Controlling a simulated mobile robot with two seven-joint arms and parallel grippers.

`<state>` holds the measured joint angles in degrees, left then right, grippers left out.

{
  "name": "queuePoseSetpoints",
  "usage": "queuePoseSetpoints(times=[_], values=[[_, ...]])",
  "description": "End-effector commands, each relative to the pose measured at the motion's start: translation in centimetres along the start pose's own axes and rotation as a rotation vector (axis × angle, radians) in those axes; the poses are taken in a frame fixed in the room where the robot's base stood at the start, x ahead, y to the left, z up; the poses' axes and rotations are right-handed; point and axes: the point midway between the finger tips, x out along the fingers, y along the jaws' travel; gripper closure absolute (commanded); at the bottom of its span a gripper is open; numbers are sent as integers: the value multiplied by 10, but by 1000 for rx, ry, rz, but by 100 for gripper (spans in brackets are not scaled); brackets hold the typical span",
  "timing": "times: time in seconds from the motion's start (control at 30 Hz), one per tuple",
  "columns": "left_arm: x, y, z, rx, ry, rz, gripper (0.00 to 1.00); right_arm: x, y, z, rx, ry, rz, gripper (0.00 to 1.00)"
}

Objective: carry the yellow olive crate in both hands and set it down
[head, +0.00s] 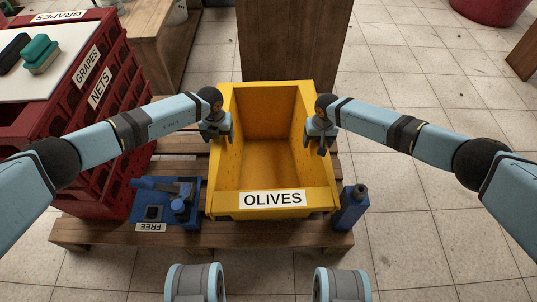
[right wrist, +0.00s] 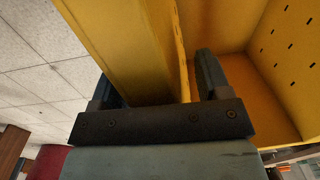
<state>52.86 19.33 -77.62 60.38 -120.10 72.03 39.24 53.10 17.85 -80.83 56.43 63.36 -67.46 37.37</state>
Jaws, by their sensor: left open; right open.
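The yellow olive crate (head: 250,213), labelled OLIVES, stands upright on a wooden pallet (head: 105,233). It looks empty. My left gripper (head: 217,137) is open at the top of its left side wall; whether the wall lies between the fingers is hard to tell. My right gripper (head: 320,144) is open at the top of the right side wall. In the right wrist view the crate's wall (right wrist: 125,45) lies between the open fingers of this gripper (right wrist: 158,80), one finger outside and one inside.
Red crates (head: 115,100) labelled GRAPES and NETS stand at the left. A brown wooden panel (head: 292,40) rises behind. Tiled floor (head: 430,220) is open at the right.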

Motion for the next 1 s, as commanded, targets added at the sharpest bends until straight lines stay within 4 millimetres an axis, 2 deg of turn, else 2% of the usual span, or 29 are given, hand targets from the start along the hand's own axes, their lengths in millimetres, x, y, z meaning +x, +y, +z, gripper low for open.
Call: queuePoseSetpoints(times=[0.37,0.67,0.7,1.0], values=[[5,0,0,0,0,0,28,4,0,0,0,0,0,30],[4,0,0,0,1,0,97,4,0,0,0,0,0,98],[4,0,0,0,1,0,100,4,0,0,1,0,0,100],[1,0,0,0,-1,0,100,1,0,-1,1,2,0,100]])
